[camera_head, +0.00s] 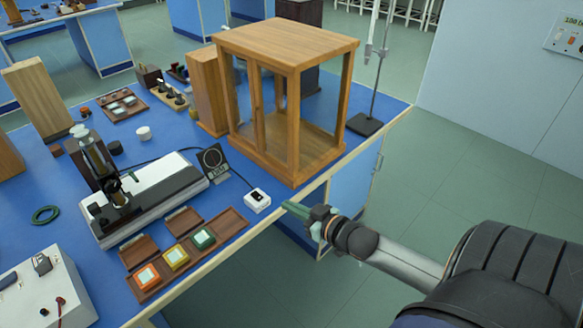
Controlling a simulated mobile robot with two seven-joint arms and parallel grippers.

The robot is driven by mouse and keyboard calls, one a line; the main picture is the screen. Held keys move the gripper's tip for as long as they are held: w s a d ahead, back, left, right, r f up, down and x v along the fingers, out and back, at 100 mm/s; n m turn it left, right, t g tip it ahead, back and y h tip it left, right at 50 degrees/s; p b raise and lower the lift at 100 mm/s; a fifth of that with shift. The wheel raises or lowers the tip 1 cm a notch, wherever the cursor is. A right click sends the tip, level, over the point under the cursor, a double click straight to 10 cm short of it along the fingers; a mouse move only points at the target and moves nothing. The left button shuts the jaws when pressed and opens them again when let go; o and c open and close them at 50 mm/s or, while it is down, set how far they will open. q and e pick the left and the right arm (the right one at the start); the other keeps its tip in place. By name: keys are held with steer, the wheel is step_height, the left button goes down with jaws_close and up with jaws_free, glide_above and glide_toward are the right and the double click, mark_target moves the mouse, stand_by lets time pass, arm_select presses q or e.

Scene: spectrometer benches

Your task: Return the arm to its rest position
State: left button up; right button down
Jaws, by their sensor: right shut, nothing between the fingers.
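My right gripper (301,212) is at the end of my right arm, which comes in from the lower right. It is shut and holds nothing. In the picture its fingertips lie just below the wooden cabinet and to the right of a small white box. It appears near the front edge of the blue bench (345,160); I cannot tell its exact height or whether it touches anything. My left gripper is not in view.
The open-framed wooden cabinet (284,50) stands at the bench's right end, beside a retort stand (366,124). The white box (257,200), a black-and-white instrument (160,197) and an open wooden case (235,221) lie leftward. Floor (470,170) on the right is clear.

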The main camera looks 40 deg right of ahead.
steer(key=s+a+f+g, duration=0.2)
steer(key=s+a+f, duration=0.5)
steer(key=s+a, duration=0.1)
steer(key=s+a+f+n+g+y, duration=0.1)
steer(key=s+a+f+g, duration=0.2)
steer(key=s+a+f, duration=0.4)
steer(key=s+a, duration=0.1)
steer(key=a, duration=0.2)
steer(key=shift+a+f+g, duration=0.2)
steer(key=shift+a+g, duration=0.1)
steer(key=shift+a, duration=0.1)
